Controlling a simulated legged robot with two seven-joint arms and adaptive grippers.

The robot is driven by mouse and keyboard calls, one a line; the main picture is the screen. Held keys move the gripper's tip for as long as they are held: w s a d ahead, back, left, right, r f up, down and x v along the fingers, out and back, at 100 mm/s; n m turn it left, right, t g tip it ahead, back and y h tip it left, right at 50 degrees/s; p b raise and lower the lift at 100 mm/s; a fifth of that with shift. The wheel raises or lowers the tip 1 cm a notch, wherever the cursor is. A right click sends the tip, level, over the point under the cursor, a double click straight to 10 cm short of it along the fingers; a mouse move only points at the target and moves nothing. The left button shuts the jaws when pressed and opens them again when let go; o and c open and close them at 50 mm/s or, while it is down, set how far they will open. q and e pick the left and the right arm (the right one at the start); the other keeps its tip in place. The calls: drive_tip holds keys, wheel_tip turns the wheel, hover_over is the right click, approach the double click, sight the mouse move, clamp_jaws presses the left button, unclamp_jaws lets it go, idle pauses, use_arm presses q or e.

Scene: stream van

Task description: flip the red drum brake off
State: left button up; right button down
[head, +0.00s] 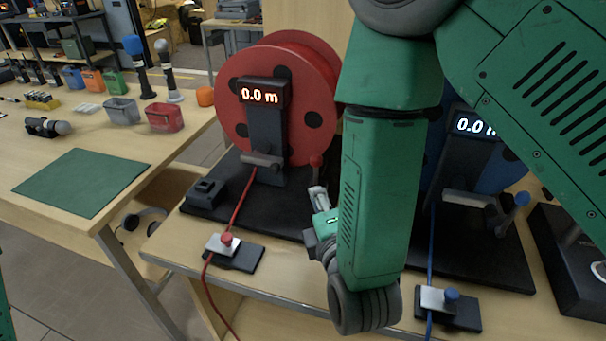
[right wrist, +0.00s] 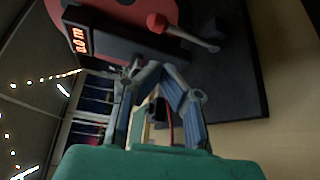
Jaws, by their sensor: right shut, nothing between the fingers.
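The red drum (head: 275,95) stands upright on a black base, its display (head: 264,93) reading 0.0 m. A lever with a red knob (head: 316,160) is at its lower right side; the knob (right wrist: 157,23) and its grey shaft (right wrist: 193,39) show in the right wrist view. I cannot tell which brake setting the lever is in. My right gripper (head: 318,193) is shut and empty, just below the red-knobbed lever in the head view. Its fingertips (right wrist: 150,68) meet below the lever in the right wrist view, apart from the knob. My left gripper is out of view.
The blue drum (head: 505,168), with a blue-knobbed lever (head: 521,199), stands right of my right arm, which hides part of it. A red cable runs through a clamp (head: 225,242) at the bench front. A black box (head: 205,193) sits left of the drum. The left table (head: 120,165) holds microphones and bins.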

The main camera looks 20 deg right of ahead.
sight(316, 177)
drive_tip(key=shift+a+r, duration=0.1)
drive_tip(key=shift+a, duration=0.05)
drive_tip(key=w, duration=0.6)
drive_tip(key=w+d+f, duration=0.1)
drive_tip(key=w, duration=0.2)
drive_tip(key=shift+w, duration=0.45)
drive_tip(key=shift+a, duration=0.1)
